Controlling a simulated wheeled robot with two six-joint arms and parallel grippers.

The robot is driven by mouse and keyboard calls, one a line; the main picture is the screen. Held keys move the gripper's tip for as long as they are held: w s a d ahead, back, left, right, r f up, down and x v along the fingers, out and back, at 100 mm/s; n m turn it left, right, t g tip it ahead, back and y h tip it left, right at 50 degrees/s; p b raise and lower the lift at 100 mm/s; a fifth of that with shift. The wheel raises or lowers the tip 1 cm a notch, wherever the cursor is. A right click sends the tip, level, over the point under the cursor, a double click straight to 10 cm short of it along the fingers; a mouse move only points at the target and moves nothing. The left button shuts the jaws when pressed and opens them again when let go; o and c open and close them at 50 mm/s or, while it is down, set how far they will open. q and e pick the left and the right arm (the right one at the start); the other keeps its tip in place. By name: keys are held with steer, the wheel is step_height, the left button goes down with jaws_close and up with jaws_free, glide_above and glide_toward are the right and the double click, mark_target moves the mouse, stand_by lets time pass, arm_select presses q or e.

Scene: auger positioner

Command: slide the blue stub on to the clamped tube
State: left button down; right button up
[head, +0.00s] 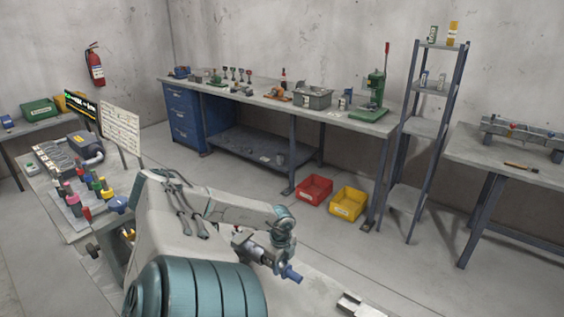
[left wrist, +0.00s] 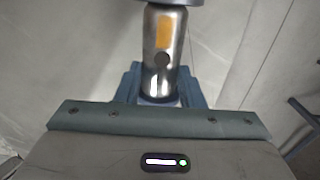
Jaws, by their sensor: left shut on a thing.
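My left gripper (head: 266,254) is shut on a steel cylinder (head: 248,246), held above the floor beside a grey surface. In the left wrist view the steel cylinder (left wrist: 160,62) has an orange patch and a dark round spot, and stands between blue-grey fingers (left wrist: 158,88). A short blue piece (head: 291,274), which looks like the blue stub, sticks out at the cylinder's right end; whether it is joined to it I cannot tell. I cannot make out a clamped tube for certain. My right gripper is not in view.
A side bench (head: 60,215) at left carries several coloured-topped items and a sign board (head: 120,130). A small metal block (head: 358,304) lies at the bottom right. Red (head: 314,190) and yellow (head: 348,203) bins stand on the floor under the back bench.

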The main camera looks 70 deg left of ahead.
arm_select(q)
steer(key=shift+s+a+p, duration=0.4)
steer(key=shift+s+a, duration=0.05)
steer(key=shift+a, duration=0.45)
steer(key=shift+s+a+p, duration=0.45)
steer(key=shift+s+a, duration=0.05)
steer(key=shift+a, duration=0.35)
steer(key=shift+s+a+p, duration=0.4)
steer(key=shift+s+a, duration=0.05)
steer(key=shift+a, duration=0.45)
steer(key=c, duration=0.9)
jaws_free()
steer(key=shift+r, duration=0.1)
steer(key=shift+s, duration=0.1)
